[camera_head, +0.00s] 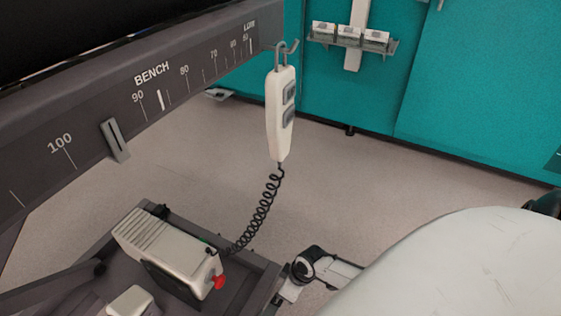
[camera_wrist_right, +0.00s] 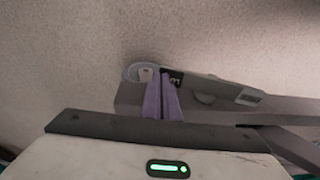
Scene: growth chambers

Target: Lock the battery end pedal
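In the head view, the battery box (camera_head: 170,250), pale with a red knob, sits on the dark base frame below the bench beam. At the frame's right corner is a black, round caster-like part (camera_head: 302,268) with pale lever-like pieces; I cannot tell which piece is the pedal. My left gripper is out of view.
A white hand control (camera_head: 281,115) hangs from a hook on the bench beam (camera_head: 120,110), its coiled cord (camera_head: 258,215) running down to the battery box. My pale right arm fills the lower right. Teal cabinets (camera_head: 460,80) stand behind; the floor between is clear.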

